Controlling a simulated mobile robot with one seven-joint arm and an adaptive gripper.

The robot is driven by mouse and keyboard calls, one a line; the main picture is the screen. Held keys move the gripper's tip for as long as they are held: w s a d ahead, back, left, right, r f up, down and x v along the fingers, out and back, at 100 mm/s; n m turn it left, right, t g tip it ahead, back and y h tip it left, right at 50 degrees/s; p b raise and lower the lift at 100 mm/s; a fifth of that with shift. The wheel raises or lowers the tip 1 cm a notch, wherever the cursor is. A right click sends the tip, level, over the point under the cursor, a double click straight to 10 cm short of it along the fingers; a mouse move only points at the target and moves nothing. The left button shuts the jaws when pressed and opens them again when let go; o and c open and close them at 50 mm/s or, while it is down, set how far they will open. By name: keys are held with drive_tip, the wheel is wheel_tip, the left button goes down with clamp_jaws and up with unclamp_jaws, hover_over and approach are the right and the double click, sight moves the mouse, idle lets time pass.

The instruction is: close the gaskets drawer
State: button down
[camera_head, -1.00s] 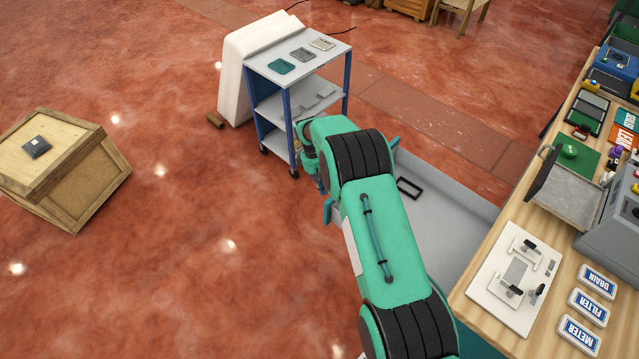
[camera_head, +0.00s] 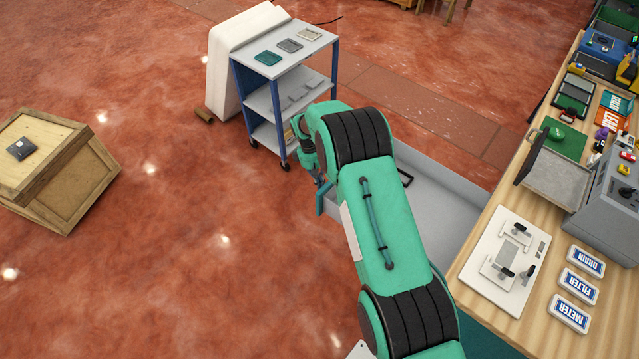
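A large grey drawer (camera_head: 445,200) stands pulled out from the workbench on the right, over the red floor. I cannot read a label on it, so I cannot confirm it is the gaskets drawer. A black rectangular frame, perhaps a gasket (camera_head: 405,179), lies inside, partly behind my arm.
The wooden workbench (camera_head: 470,275) holds a white fixture plate (camera_head: 502,262), label plates and a grey machine (camera_head: 610,200). A shelf cart (camera_head: 262,100) stands beyond my wrist. A wooden crate (camera_head: 85,185) is at far left. The floor between crate and drawer is clear.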

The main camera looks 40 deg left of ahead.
drive_tip(key=d+p, duration=0.3)
drive_tip(key=d, duration=5)
drive_tip(key=shift+d, duration=0.1)
drive_tip(key=a+r+p, duration=0.2)
drive_tip(key=a+r, duration=0.4)
drive_tip(key=r, duration=0.3)
drive_tip(key=shift+a+r, duration=0.3)
drive_tip(key=shift+r, duration=0.1)
